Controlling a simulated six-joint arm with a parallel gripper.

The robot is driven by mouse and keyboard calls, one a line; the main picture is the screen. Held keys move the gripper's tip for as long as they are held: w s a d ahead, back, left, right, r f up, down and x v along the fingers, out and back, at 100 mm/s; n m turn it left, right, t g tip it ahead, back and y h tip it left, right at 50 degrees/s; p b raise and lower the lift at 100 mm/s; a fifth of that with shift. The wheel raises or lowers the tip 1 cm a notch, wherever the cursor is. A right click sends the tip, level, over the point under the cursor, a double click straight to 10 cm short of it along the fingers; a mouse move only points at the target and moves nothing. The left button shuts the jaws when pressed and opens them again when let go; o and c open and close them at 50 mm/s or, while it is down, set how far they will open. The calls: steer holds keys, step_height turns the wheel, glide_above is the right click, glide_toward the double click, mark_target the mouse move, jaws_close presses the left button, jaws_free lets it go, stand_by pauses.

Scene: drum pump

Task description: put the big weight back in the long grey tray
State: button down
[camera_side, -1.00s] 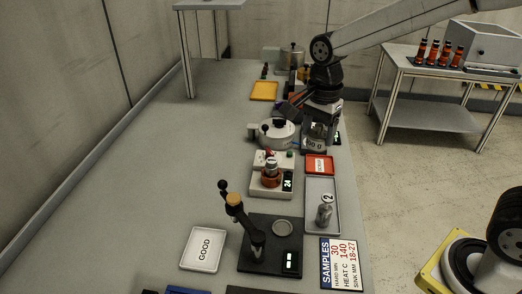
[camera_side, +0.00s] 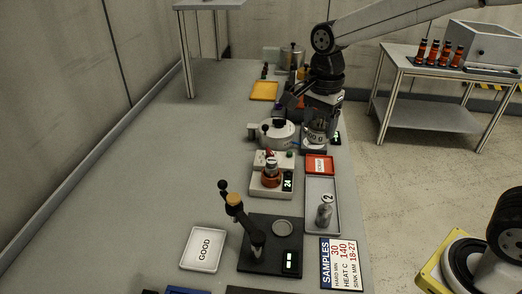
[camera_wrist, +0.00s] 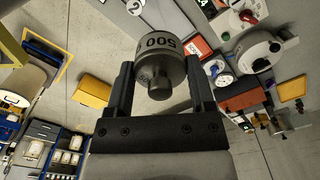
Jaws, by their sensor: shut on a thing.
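The big weight (camera_side: 316,137) is a grey metal cylinder marked 500. My gripper (camera_wrist: 159,82) is shut on it, one finger on each side, and its knob points toward the wrist camera (camera_wrist: 157,67). In the side view my gripper (camera_side: 319,118) holds the weight upright beyond the red tray, apart from the long grey tray. The long grey tray (camera_side: 315,191) lies nearer the side camera. A smaller metal piece (camera_side: 324,214) with a round tag marked 2 stands in its near part; the far part is bare.
A small red tray (camera_side: 320,165) lies between the weight and the grey tray. Left of these are a white round device (camera_side: 277,135) and a white unit with a display (camera_side: 270,187). A samples card (camera_side: 341,263) lies at the near end. The bench's right edge is close.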

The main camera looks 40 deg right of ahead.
steer(key=shift+r, duration=0.6)
steer(key=shift+f, duration=0.1)
steer(key=shift+w+d+f, duration=0.3)
steer(key=shift+f, duration=0.15)
steer(key=w+d+f, duration=0.2)
steer(key=d+f, duration=0.3)
steer(key=f, duration=0.4)
steer(key=w+d+f, duration=0.2)
steer(key=d+f, duration=0.4)
steer(key=f, duration=0.3)
steer(key=shift+w+f, duration=0.3)
steer(key=shift+a+f, duration=0.1)
steer(key=shift+f, duration=1.3)
